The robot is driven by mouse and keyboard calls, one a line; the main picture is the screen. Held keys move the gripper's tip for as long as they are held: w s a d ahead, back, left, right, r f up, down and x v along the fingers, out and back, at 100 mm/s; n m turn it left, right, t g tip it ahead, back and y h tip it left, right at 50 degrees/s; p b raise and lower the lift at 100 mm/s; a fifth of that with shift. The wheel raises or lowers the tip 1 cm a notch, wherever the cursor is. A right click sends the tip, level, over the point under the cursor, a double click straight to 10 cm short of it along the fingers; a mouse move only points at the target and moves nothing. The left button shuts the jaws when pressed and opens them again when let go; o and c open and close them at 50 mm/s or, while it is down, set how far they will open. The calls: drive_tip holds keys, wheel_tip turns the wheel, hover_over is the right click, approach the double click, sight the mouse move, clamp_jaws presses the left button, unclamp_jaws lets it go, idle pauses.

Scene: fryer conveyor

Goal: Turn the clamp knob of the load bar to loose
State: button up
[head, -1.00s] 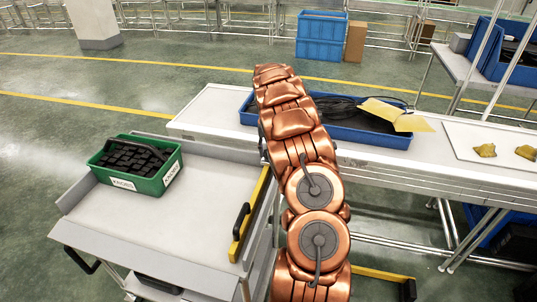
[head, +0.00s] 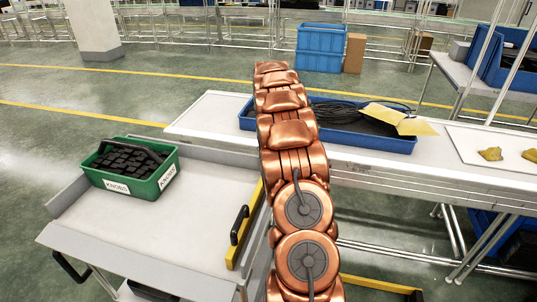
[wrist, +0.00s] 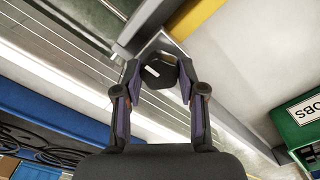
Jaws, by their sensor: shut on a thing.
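In the wrist view my gripper (wrist: 159,78) is shut on a dark, faceted clamp knob (wrist: 163,72) with a short white mark on its face. A finger presses on each side of it. The knob sits by a grey metal bracket, close to the end of the yellow load bar (wrist: 194,16). In the head view a yellow bar (head: 252,222) with a black handle runs along the right edge of the grey cart. My copper arm hides the gripper and knob there.
A green box of black parts, labelled KNOBS (head: 118,188), stands on the grey cart (head: 130,235). A blue tray (head: 375,141) with black cables and a yellow sheet lies on the white conveyor table (head: 400,173). Blue crates (head: 320,50) stand on the floor behind.

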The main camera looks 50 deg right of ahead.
drive_tip(key=o, duration=1.1)
drive_tip(key=shift+o, duration=0.2)
drive_tip(key=shift+r, duration=0.1)
wheel_tip(320, 180, up, 12)
idle(0.6)
